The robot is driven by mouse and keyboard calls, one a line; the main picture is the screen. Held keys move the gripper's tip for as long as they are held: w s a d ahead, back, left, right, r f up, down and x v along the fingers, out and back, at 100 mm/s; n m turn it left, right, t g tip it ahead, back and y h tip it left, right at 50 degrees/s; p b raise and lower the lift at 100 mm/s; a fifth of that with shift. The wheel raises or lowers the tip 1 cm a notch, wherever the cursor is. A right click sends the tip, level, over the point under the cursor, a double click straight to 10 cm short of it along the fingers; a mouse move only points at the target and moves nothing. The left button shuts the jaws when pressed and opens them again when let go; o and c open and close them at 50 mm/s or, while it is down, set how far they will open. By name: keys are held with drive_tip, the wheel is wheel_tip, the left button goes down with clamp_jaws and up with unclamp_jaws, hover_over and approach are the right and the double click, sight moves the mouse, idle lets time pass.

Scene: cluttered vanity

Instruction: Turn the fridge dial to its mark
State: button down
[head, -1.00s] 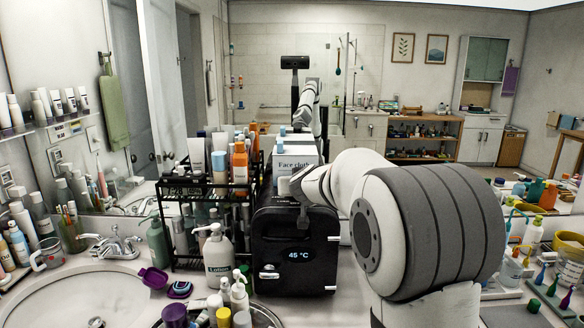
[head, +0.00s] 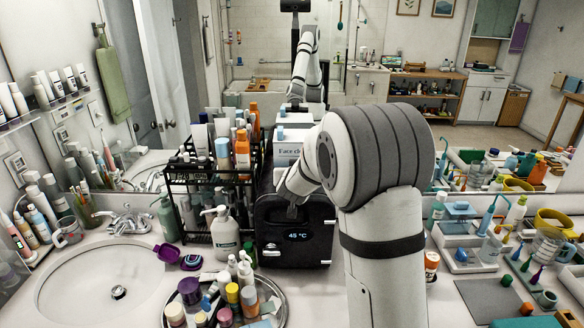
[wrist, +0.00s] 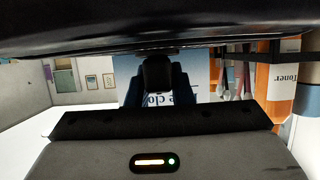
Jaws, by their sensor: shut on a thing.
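The fridge (head: 320,245) is a black box on the counter, with a lit display (head: 298,236) reading 45 °C on its front. My gripper (head: 291,211) is at the upper part of that front, above the display. In the wrist view, my gripper (wrist: 157,78) is shut on a small dark piece, which appears to be the dial, close to the fridge's black face (wrist: 60,43). The dial and its mark cannot be made out in the head view, where my gripper covers that spot.
A face cloth box (head: 290,146) stands on the fridge. A black wire rack (head: 205,180) with bottles, a lotion bottle (head: 224,233) and a round tray (head: 272,296) are close on the left. Small items crowd the counter right of my arm.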

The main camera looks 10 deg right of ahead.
idle(0.4)
drive_tip(key=c, duration=1.3)
unclamp_jaws()
drive_tip(key=shift+s, duration=0.2)
drive_tip(key=shift+b+v, duration=0.55)
drive_tip(key=shift+v, duration=3.25)
drive_tip(key=shift+a+r, duration=0.1)
drive_tip(key=shift+a, duration=0.05)
drive_tip(key=s+a+n+g+y+b, duration=0.2)
drive_tip(key=s+a+g+y, duration=0.15)
drive_tip(key=s, duration=1.15)
drive_tip(key=s+d+f+g, duration=0.1)
drive_tip(key=s+f+g, duration=0.1)
drive_tip(key=s, duration=0.5)
drive_tip(key=s+d+f+g, duration=0.1)
drive_tip(key=s+g, duration=0.1)
drive_tip(key=s, duration=0.4)
drive_tip(key=s+d+f+g+h+b, duration=0.1)
drive_tip(key=s+d+f+g, duration=0.1)
drive_tip(key=s, duration=0.5)
drive_tip(key=shift+s+f, duration=0.3)
drive_tip(key=shift+f, duration=0.05)
